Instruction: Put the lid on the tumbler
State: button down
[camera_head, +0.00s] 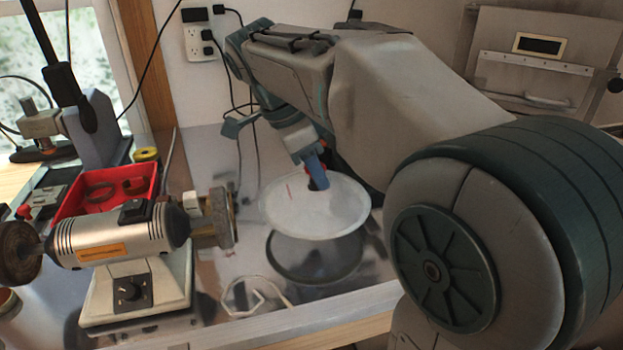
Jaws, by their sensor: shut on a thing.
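My gripper (316,170) is shut on the lid (300,217), near a red part at its top that my fingers mostly hide. The lid is a wide, pale, shallow disc, held roughly level with a slight tilt. Under it is a round thing with a dark rim (312,280), which looks like the tumbler on the table. The lid covers the far part of it. A gap shows between the lid and the near rim, and the lid looks held above it. I cannot tell how well the two line up.
A bench grinder or polisher (120,237) stands at the left, with a red tray (105,190) behind it. The table's front edge (330,308) is close. A wall outlet (198,43) with hanging cables is behind.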

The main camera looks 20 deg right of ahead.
jog(key=s+d+r, duration=0.3)
jog(key=s+r, duration=0.3)
jog(key=s, duration=0.4)
jog(key=shift+s+d+p, duration=0.15)
jog(key=shift+s+p, duration=0.05)
jog(key=shift+p, duration=0.15)
jog(key=shift+s, duration=0.1)
